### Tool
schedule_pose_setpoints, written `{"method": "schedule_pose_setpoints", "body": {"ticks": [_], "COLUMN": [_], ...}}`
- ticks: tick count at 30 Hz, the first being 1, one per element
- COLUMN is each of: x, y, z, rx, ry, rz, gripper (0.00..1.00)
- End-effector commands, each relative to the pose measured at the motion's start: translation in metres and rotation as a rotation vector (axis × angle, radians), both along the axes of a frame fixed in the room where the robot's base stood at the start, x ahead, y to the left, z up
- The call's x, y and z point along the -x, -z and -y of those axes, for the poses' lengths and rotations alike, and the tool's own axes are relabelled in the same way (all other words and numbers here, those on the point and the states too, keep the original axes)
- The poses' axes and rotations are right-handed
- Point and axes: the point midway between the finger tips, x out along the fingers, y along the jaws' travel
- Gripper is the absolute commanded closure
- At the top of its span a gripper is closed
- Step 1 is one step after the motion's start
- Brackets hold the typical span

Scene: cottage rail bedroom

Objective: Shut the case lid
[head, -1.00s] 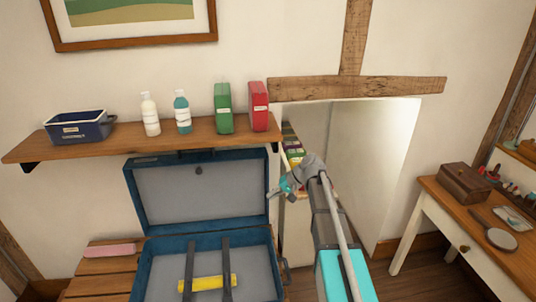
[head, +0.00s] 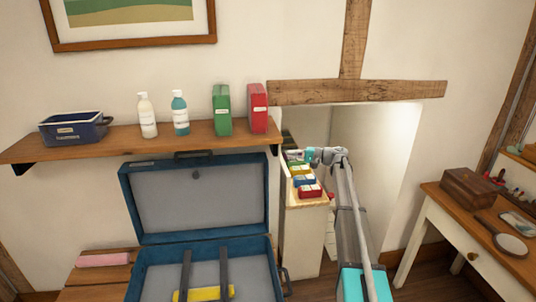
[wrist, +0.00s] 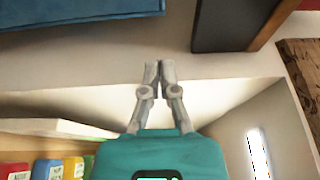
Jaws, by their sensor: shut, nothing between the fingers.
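The blue case (head: 150,285) stands open on a slatted wooden surface. Its lid (head: 195,195) is raised upright behind the base, with a grey lining and a dark handle on the top edge. Two dark straps and a yellow roll (head: 205,294) are in the base. My gripper (wrist: 160,68) is shut and empty, its fingertips together in the wrist view. In the head view it is right of the lid, apart from it, near the alcove; its fingertips are hard to make out there. A blue edge, apparently the lid (wrist: 80,12), shows at the wrist view's top left.
A wooden shelf (head: 100,140) above the lid holds a blue bin, two bottles, and a green and a red box. Coloured boxes (head: 305,180) stand on a cabinet in the alcove. A dressing table (head: 450,205) is at right.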

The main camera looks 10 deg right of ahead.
Motion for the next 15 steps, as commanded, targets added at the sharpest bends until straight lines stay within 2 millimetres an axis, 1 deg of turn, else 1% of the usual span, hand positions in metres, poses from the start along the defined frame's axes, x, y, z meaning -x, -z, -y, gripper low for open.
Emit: {"method": "schedule_pose_setpoints", "body": {"ticks": [8, 11, 15], "x": [-0.001, -0.003, -0.007], "y": [0.000, 0.000, 0.001], "z": [-0.004, -0.010, -0.022], "rx": [0.002, 0.002, 0.002], "ry": [-0.001, -0.002, -0.003], "rz": [-0.001, -0.001, -0.001], "gripper": [1.00, 1.00, 1.00]}}
